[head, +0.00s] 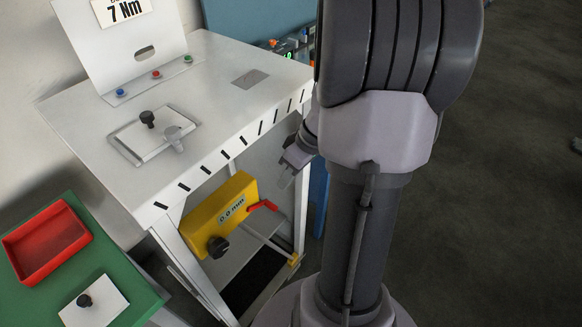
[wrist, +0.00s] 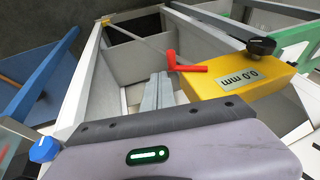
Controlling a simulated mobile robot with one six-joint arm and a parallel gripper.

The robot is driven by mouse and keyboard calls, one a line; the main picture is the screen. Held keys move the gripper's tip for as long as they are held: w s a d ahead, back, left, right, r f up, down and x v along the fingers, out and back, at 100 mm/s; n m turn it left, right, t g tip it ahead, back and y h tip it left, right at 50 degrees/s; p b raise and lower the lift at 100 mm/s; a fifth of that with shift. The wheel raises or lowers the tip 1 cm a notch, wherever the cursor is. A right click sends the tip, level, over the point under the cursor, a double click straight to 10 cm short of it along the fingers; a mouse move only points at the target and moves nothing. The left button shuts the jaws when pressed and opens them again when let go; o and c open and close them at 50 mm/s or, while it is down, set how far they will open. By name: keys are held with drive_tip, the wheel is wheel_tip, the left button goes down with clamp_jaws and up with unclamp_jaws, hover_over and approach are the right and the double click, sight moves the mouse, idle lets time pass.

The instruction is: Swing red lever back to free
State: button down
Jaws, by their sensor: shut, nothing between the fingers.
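The red lever (head: 262,205) sits at the right end of the yellow block (head: 222,215), inside the white frame under the top. In the wrist view the lever (wrist: 188,67) looks L-shaped, with one arm lying along the yellow block (wrist: 240,80). My gripper (head: 284,178) is at the frame's open front, above and right of the lever. In the wrist view its shut, empty fingers (wrist: 157,90) point toward the lever, just short of it in the picture; I cannot tell whether they touch.
The white table top (head: 215,90) with its slotted front edge is over the block. A white frame post (wrist: 95,75) stands left of my fingers in the wrist view. A green table (head: 125,275) with a red tray (head: 45,242) is at lower left.

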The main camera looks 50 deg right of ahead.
sight(277, 209)
drive_tip(key=a+f, duration=0.1)
drive_tip(key=f, duration=0.1)
drive_tip(key=a+f+b, duration=0.1)
drive_tip(key=shift+w+a+f, duration=0.1)
drive_tip(key=shift+a+f, duration=0.25)
drive_tip(key=shift+f, duration=0.05)
drive_tip(key=shift+f+y+b, duration=0.3)
drive_tip(key=shift+f+y, duration=0.15)
drive_tip(key=shift+y, duration=0.35)
drive_tip(key=f+y, duration=0.1)
drive_tip(key=y, duration=0.1)
drive_tip(key=f+m+y+p, duration=0.1)
drive_tip(key=y, duration=0.1)
drive_tip(key=a+f+y, duration=0.1)
drive_tip(key=f+y, duration=0.1)
drive_tip(key=a+f+m+y, duration=0.1)
drive_tip(key=y, duration=0.1)
drive_tip(key=shift+a+f+y+p, duration=0.35)
drive_tip(key=shift+f+y, duration=0.05)
idle(0.5)
